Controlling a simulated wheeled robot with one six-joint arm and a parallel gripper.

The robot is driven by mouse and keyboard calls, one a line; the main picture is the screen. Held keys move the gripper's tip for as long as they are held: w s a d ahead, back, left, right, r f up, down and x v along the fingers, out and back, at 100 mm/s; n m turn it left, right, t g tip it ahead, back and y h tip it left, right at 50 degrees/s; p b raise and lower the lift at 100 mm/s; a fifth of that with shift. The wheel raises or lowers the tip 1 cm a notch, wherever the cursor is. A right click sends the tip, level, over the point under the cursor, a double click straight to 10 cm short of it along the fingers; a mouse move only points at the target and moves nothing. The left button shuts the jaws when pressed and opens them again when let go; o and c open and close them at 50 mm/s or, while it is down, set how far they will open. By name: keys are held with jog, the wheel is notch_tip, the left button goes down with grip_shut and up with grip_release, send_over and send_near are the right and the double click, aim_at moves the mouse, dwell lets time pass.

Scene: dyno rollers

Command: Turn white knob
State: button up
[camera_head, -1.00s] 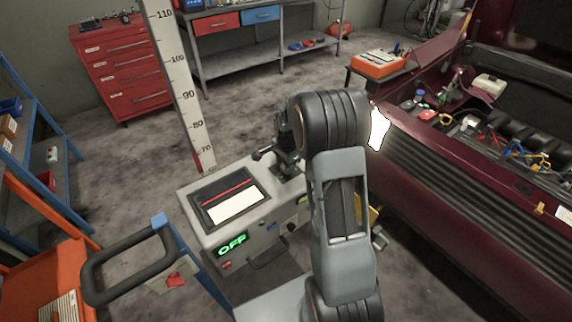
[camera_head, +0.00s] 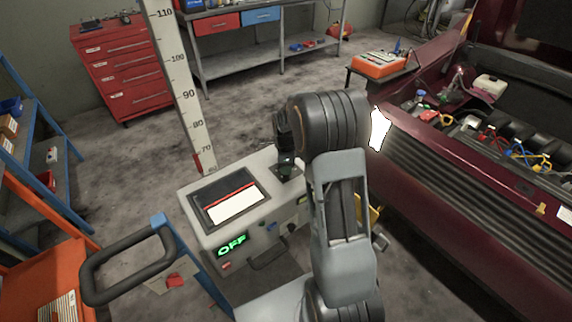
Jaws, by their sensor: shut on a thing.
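The grey console (camera_head: 205,232) stands in front of me with a dark-framed screen showing a white block under a red band (camera_head: 231,198). A green OFF sign (camera_head: 232,244) is lit on its front face. My gripper (camera_head: 286,170) points down at the console's top, right of the screen, on a small dark plate. It is shut on the knob there. The white knob itself is hidden by the gripper, so its angle cannot be seen.
A tall white ruler (camera_head: 180,90) rises behind the console. A dark red car (camera_head: 440,190) with its engine bay open stands at the right. A blue-framed cart with a black handle (camera_head: 95,280) is at the lower left.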

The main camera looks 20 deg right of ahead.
dwell(0.4)
jog(key=o, duration=0.9)
jog(key=shift+o, duration=0.2)
notch_tip(320, 180, up, 14)
jog(key=shift+s, duration=0.25)
jog(key=shift+a+f, duration=0.1)
